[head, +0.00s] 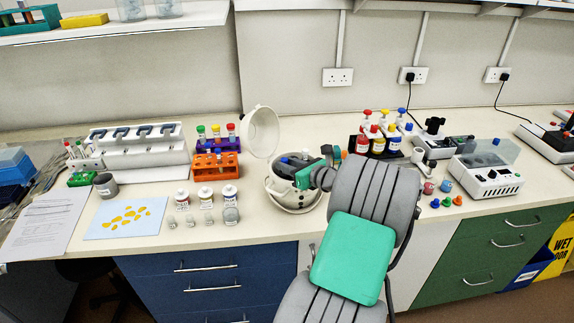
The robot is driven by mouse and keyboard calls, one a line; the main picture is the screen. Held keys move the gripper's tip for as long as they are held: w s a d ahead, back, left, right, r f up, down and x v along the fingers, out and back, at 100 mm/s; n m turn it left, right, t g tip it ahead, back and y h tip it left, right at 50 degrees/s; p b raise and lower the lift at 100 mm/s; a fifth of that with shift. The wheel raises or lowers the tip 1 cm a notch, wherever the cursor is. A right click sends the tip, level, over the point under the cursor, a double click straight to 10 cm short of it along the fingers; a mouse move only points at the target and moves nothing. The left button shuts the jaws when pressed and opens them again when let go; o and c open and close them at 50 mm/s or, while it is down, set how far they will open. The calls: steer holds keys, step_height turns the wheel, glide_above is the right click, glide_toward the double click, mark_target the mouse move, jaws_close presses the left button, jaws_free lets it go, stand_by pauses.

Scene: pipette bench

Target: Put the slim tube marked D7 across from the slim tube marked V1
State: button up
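The white round centrifuge (281,195) stands on the bench left of my arm, its round lid (262,132) tipped up and open. My gripper (289,170) is over the open bowl, at its rim. A small blue piece shows at the fingertips; I cannot tell whether it is a tube cap or whether it is held. Capped tubes with green, yellow and red tops stand in a purple rack (228,143), behind an orange rack (215,172). No marks are readable, so I cannot tell which tube is D7 or V1. Much of the bowl's inside is hidden.
Several bottles and vials (205,197) stand left of the centrifuge. A pipette stand (137,148), a blue mat with yellow pieces (103,229) and a paper sheet (43,222) lie farther left. Red and blue-capped bottles (378,143) and a white device (487,180) stand on the right.

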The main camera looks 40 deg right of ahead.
steer(key=o, duration=0.3)
steer(key=shift+o, duration=0.2)
steer(key=b+v, duration=0.1)
steer(key=v, duration=0.6)
steer(key=shift+s, duration=0.35)
steer(key=shift+a+r, duration=0.1)
